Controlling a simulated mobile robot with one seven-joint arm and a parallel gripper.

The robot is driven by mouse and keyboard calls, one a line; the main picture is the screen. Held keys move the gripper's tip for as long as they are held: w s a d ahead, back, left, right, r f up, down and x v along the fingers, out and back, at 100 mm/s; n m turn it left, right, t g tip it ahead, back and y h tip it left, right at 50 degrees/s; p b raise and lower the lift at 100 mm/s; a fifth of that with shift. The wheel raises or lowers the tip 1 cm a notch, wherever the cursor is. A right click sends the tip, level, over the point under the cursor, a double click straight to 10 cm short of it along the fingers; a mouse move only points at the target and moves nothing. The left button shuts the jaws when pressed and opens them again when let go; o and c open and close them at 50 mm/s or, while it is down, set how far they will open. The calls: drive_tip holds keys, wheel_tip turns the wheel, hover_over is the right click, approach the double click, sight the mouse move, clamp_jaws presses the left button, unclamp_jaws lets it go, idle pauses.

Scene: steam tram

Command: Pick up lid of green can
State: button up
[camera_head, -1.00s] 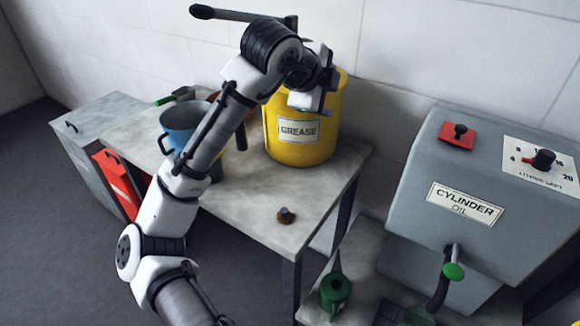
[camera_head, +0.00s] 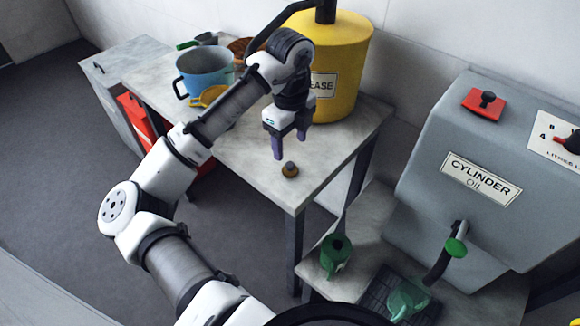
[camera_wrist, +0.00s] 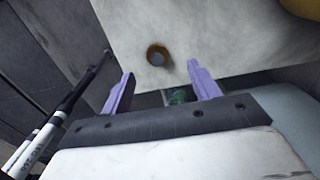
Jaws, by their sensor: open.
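A small round brass-coloured lid with a grey knob (camera_head: 290,170) lies near the front corner of the grey table. It also shows in the wrist view (camera_wrist: 157,55), just beyond my fingertips. My gripper (camera_head: 289,146) is open and empty, pointing down above the table close to the lid. In the wrist view its two purple fingers (camera_wrist: 160,73) are spread apart, with the lid between their lines. A green can (camera_head: 335,258) with a dark open top stands on the lower stand; part of something green (camera_wrist: 180,95) shows between the fingers in the wrist view.
A yellow grease drum (camera_head: 352,60) stands behind my gripper. A blue pot (camera_head: 203,72) and an orange item (camera_head: 208,97) stand at the left. The grey cylinder oil tank (camera_head: 440,140) is at the right, with another green can (camera_head: 408,298) below. The tabletop around the lid is clear.

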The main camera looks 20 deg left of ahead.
sight(290, 162)
drive_tip(key=shift+s+d+f, duration=0.1)
drive_tip(key=shift+s+f, duration=0.1)
drive_tip(key=shift+f, duration=1.5)
drive_tip(key=shift+s+d+f, duration=0.1)
drive_tip(key=shift+s+f, duration=0.05)
drive_tip(key=shift+f, duration=1.5)
drive_tip(key=c, duration=1)
